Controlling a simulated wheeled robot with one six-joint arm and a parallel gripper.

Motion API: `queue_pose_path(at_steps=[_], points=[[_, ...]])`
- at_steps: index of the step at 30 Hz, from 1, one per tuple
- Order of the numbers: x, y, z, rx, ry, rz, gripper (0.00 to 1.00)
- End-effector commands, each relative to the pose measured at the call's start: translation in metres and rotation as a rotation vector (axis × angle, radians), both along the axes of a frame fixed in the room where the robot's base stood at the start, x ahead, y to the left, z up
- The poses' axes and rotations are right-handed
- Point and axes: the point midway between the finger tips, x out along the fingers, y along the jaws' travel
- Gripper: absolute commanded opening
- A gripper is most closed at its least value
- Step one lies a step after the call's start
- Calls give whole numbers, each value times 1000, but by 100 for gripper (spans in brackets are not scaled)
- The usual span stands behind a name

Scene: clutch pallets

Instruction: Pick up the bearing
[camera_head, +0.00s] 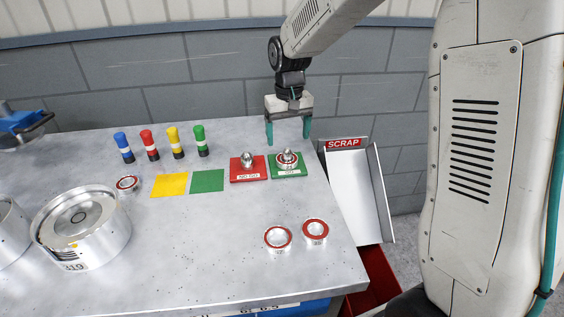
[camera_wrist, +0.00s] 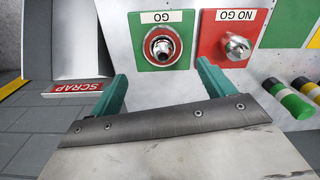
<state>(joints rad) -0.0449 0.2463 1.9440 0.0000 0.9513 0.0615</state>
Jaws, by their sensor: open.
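A bearing with a red seal sits around the metal plug on the green GO plate in the head view (camera_head: 287,163); in the wrist view it shows as a ring around the plug (camera_wrist: 151,46). Three other red-sealed bearings lie flat on the table: one at left (camera_head: 126,183) and two near the front right, (camera_head: 277,237) and (camera_head: 315,230). My gripper (camera_head: 288,137) is open and empty, with teal fingers pointing down. It hangs above and behind the GO plate. In the wrist view its fingertips (camera_wrist: 161,74) are spread on either side of that bearing, apart from it.
The red NO GO plate (camera_head: 238,177) with a bare plug stands beside the GO plate. Yellow (camera_head: 169,186) and green (camera_head: 207,181) squares, several coloured cylinders (camera_head: 174,143) and a large metal housing (camera_head: 82,226) are at left. The SCRAP chute (camera_head: 362,190) borders the table's right edge.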

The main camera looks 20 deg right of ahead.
Motion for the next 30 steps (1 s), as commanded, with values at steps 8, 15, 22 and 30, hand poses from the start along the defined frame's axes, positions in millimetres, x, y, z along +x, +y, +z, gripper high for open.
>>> queue_pose_path(at_steps=[8,15,22,30], points=[[-9,5,-36,0,3,2,81],[-10,5,-61,0,0,1,81],[-10,5,-61,0,0,1,78],[-10,5,-61,0,-1,2,22]])
